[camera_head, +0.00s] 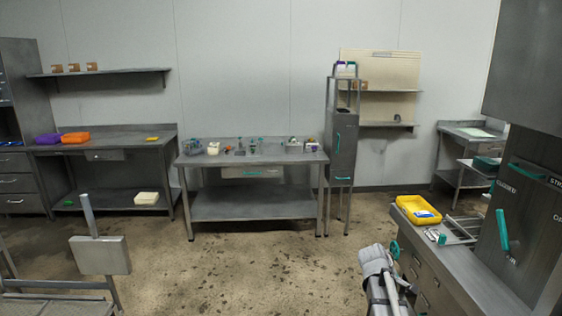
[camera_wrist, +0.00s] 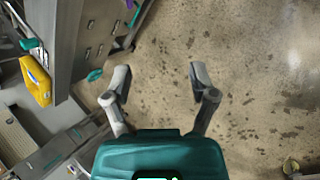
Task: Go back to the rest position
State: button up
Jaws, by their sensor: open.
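My gripper (camera_wrist: 160,82) shows in the wrist view with its two fingers spread wide and nothing between them. It points down over bare, speckled floor. In the head view part of my arm shows at the lower right, in front of the steel counter; the fingers cannot be made out there. The nearest things to my gripper in the wrist view are the counter's drawer fronts (camera_wrist: 95,45) at the left, apart from the fingers.
A yellow tray (camera_head: 418,209) sits on the right counter (camera_head: 470,282), beside a wire rack (camera_head: 458,230) and a steel cabinet with teal handles. A steel table (camera_head: 250,158) with small items stands at the back wall. Open floor (camera_head: 250,265) lies in the middle.

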jog(key=s+a+f+m+y, duration=0.1)
jog(key=s+a+m+y, duration=0.2)
jog(key=s+a, duration=0.4)
jog(key=s+a+f+m+g+y+p, duration=0.1)
jog(key=s+a+m+y, duration=0.2)
jog(key=a, duration=0.9)
jog(key=s+m, duration=0.2)
jog(key=s, duration=0.1)
jog(key=shift+s+y, duration=0.35)
jog(key=shift+y, duration=0.05)
jog(key=shift+d, duration=0.1)
